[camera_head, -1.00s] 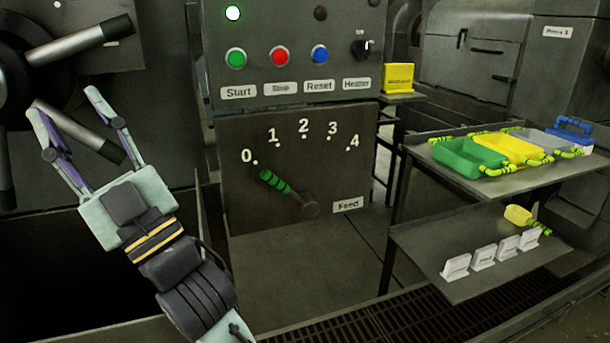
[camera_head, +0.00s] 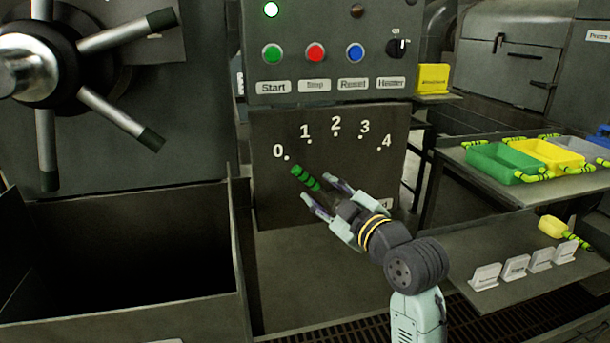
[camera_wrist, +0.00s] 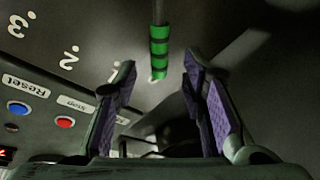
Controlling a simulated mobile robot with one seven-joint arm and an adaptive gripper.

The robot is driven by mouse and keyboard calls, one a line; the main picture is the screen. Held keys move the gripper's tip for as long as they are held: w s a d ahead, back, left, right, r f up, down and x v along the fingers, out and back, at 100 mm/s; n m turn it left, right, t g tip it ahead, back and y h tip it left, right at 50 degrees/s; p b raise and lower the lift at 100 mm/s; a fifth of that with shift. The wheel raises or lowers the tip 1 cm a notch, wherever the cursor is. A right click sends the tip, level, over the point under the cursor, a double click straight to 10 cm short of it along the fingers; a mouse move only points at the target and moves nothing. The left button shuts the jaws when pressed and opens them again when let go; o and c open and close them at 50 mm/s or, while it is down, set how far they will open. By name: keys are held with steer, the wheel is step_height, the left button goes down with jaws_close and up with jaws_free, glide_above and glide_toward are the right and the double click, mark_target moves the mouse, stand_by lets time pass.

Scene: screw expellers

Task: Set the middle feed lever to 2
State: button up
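The feed lever has a green, dark-banded handle (camera_head: 305,177) on the dark feed panel (camera_head: 270,205). It slants up and left, its free end just below the dot of the 0 mark (camera_head: 278,151). The 2 mark (camera_head: 336,124) is up and right of it. My gripper (camera_head: 318,193) is open at the lever, its fingers pointing up-left. In the wrist view, the green handle (camera_wrist: 159,52) shows between the two parted fingertips (camera_wrist: 158,66), with visible gaps on both sides. My gripper hides the lever's pivot and most of the Feed label in the head view.
Above the panel are green, red and blue buttons and a Heater knob (camera_head: 397,47). A spoked handwheel (camera_head: 40,70) and an open bin (camera_head: 110,195) are at left. A shelf cart (camera_head: 480,205) with coloured trays stands at right.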

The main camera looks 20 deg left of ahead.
mark_target(308, 180)
steer(key=p+x, duration=0.2)
steer(key=x, duration=0.5)
steer(key=shift+w+a, duration=0.25)
steer(key=shift+w, duration=0.05)
steer(key=shift+c, duration=0.2)
jaws_close()
stand_by(0.3)
